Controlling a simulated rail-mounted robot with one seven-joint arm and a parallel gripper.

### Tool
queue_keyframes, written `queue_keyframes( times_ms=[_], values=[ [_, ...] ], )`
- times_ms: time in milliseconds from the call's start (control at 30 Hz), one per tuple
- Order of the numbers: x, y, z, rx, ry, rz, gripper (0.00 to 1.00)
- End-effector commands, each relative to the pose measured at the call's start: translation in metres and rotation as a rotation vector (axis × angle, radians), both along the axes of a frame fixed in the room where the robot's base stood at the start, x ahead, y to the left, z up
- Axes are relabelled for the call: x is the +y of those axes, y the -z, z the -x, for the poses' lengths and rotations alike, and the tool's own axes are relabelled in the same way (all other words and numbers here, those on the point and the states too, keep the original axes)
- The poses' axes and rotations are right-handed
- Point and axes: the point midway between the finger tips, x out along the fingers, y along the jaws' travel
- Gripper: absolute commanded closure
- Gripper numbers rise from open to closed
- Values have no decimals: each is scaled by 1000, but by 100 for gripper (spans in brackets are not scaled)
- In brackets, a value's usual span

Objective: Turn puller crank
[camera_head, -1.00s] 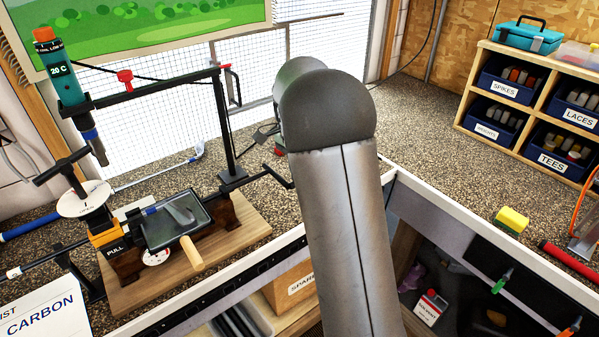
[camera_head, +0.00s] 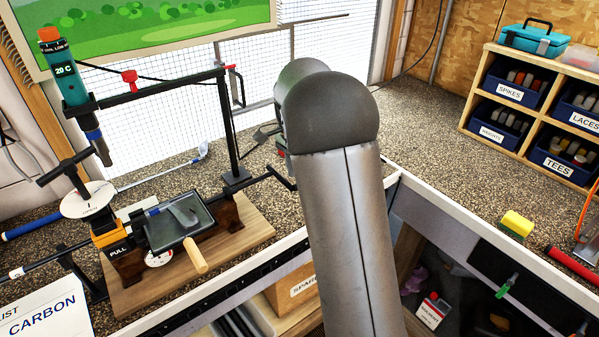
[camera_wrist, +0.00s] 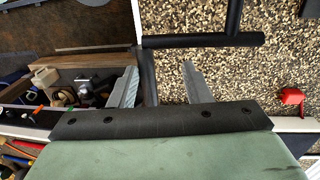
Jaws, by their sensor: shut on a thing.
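The puller (camera_head: 112,238) with its orange PULL block stands on a wooden base on the bench at the left in the head view. Its black crank (camera_head: 281,178) sticks out to the right from the post's foot, and its end goes behind my arm. In the wrist view the black shaft (camera_wrist: 195,42) runs across the top, and the crank handle (camera_wrist: 149,78) hangs down from its left end. My gripper (camera_wrist: 156,88) is shut on that handle, with one grey finger on each side. My arm hides the gripper in the head view.
A tray (camera_head: 195,232) and a wooden handle (camera_head: 195,255) sit on the puller's base. A bin shelf (camera_head: 535,110) stands at the back right. A yellow sponge (camera_head: 516,223) lies near the bench edge, with open shelves below. The bench right of my arm is mostly clear.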

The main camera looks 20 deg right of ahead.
Motion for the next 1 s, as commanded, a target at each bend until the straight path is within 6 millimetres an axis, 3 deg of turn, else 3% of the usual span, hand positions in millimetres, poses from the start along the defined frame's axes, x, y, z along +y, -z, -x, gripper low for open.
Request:
queue_keyframes(
  times_ms=[433,1000],
  values=[
    [1,-2,-2,-3,-2,-1,61],
    [6,-36,-22,1,0,0,61]
  ],
)
